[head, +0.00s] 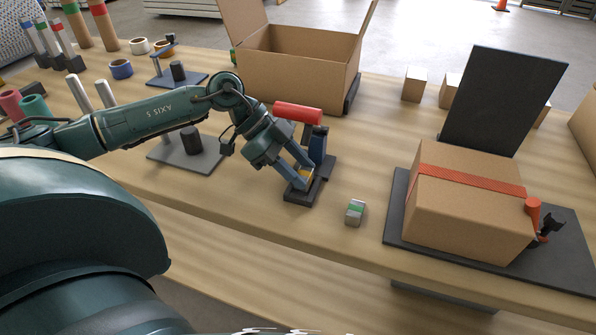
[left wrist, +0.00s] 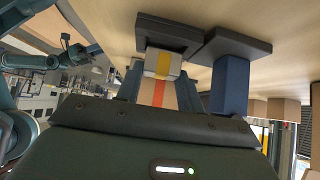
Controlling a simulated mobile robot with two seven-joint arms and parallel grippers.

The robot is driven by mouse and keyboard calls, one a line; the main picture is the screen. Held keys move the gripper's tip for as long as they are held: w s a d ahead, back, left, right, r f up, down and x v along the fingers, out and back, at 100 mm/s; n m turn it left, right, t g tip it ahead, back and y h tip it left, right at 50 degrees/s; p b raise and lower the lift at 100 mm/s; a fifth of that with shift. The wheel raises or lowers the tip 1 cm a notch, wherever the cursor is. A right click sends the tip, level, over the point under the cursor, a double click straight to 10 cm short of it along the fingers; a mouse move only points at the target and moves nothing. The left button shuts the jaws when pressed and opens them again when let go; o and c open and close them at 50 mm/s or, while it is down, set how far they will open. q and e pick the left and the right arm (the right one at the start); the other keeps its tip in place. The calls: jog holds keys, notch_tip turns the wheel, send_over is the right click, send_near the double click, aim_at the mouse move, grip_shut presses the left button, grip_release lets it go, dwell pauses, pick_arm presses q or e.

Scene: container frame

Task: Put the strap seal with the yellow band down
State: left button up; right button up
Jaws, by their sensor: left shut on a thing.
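The strap seal with the yellow band (head: 305,173) is a small grey block between the fingertips of my left gripper (head: 300,178). The gripper is shut on it, low over the dark base (head: 302,197) of a press with a red handle (head: 298,112) and a blue post (head: 318,145). In the left wrist view, the seal (left wrist: 163,64) shows close to a dark plate (left wrist: 180,34); I cannot tell whether it touches.
A seal with a green band (head: 355,212) stands on the table right of the press. A carton with an orange strap (head: 470,185) sits on a dark plate farther right. An open carton (head: 298,65) stands behind.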

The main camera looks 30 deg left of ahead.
pick_arm(q)
jog(key=shift+f, duration=0.8)
jog(key=o, duration=1.1)
jog(key=shift+f, duration=0.1)
jog(key=shift+c, duration=0.2)
jog(key=v, duration=1.2)
